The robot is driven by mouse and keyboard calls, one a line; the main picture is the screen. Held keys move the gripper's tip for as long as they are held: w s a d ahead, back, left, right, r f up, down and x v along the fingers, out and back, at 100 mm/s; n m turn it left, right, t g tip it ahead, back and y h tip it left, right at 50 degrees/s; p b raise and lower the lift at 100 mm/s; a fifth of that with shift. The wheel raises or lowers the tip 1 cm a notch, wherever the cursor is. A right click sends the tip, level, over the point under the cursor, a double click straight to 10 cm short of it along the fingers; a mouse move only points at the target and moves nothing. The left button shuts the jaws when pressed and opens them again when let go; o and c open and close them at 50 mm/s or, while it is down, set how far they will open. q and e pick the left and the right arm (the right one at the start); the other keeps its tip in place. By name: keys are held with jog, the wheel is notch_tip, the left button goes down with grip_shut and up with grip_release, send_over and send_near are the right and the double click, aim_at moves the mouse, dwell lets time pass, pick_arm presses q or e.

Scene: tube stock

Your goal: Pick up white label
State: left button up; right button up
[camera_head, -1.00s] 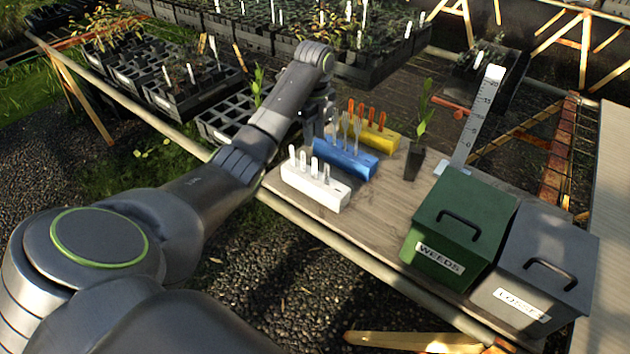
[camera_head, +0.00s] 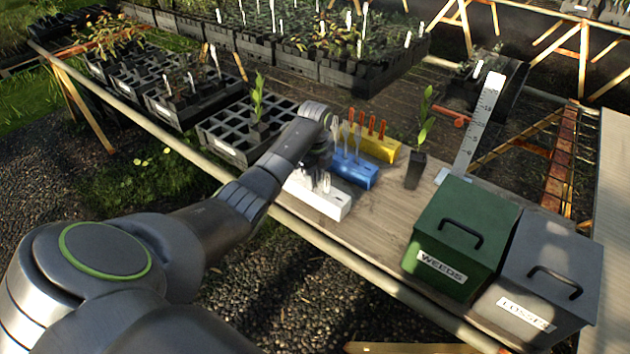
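The white block (camera_head: 330,205) holds the white labels (camera_head: 326,183) upright at the table's front left edge. My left gripper (camera_head: 322,178) hangs over this block, right at the labels, and my wrist hides most of them. I cannot tell whether its fingers are open or touch a label. The blue block (camera_head: 361,177) with pale blue labels stands just behind, and the yellow block (camera_head: 385,148) with orange labels (camera_head: 371,124) stands behind that. My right gripper is not in view.
A potted seedling (camera_head: 416,168) and a tall measuring scale (camera_head: 476,125) stand right of the blocks. The green WEEDS bin (camera_head: 485,205) and grey LOSSES bin (camera_head: 560,240) stand at the right. A black cell tray (camera_head: 225,130) lies behind my arm.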

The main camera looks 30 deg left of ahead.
pick_arm(q)
jog(key=shift+c, duration=0.3)
grip_shut()
